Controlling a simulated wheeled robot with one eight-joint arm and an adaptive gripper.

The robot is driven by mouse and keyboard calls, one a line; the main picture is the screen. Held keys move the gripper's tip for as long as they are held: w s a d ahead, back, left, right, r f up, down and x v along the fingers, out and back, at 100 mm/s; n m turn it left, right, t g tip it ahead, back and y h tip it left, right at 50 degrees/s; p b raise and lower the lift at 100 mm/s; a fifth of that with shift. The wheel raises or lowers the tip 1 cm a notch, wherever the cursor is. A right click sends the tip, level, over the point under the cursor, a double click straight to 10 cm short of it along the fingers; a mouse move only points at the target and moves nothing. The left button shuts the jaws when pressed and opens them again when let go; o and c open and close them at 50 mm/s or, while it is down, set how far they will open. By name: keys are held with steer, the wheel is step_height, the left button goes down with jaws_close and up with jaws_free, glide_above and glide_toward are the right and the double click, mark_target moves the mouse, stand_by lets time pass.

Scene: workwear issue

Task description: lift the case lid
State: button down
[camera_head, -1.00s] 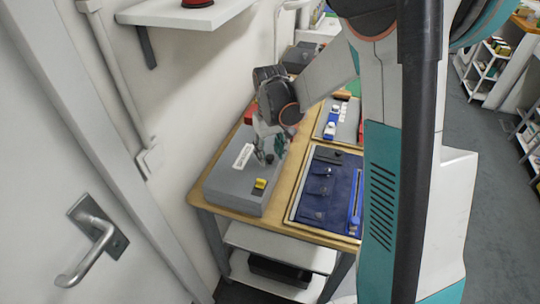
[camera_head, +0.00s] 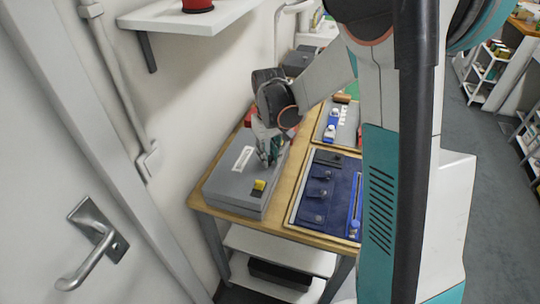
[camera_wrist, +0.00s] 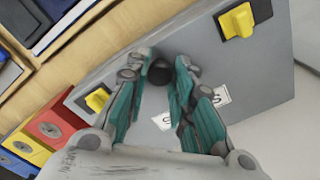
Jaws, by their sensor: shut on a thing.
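The grey case (camera_head: 215,185) sits at the left end of the wooden table, against the wall. Its lid bears a white label (camera_head: 242,158) and a yellow latch (camera_head: 259,185) at the near edge. In the wrist view two yellow latches show, one at upper right (camera_wrist: 238,22) and one at left (camera_wrist: 97,99). My gripper (camera_head: 268,157) is at the lid's right side. In the wrist view its teal fingers (camera_wrist: 163,68) are closed around a dark round knob (camera_wrist: 160,73) on the lid. The fingers partly hide the label. I cannot make out a gap under the lid.
A tray with a dark blue cloth (camera_head: 330,185) lies right of the case, with another tray (camera_head: 345,120) behind it. Coloured bins (camera_wrist: 55,130) show in the wrist view. A white wall shelf (camera_head: 190,17) hangs above the table. The wall is close on the left.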

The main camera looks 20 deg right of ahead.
mark_target(253, 160)
steer(key=w+a+r+p, duration=0.3)
steer(key=w+a+r, duration=0.1)
steer(key=a+r, duration=0.2)
steer(key=shift+w+r, duration=0.2)
steer(key=shift+r, duration=0.6)
steer(key=c, duration=1.7)
jaws_free()
steer(key=o, duration=0.3)
steer(key=shift+a, duration=0.2)
steer(key=shift+o, duration=0.2)
steer(key=shift+w+d+f, duration=0.1)
steer(key=shift+w+f, duration=0.05)
steer(key=shift+w, duration=0.15)
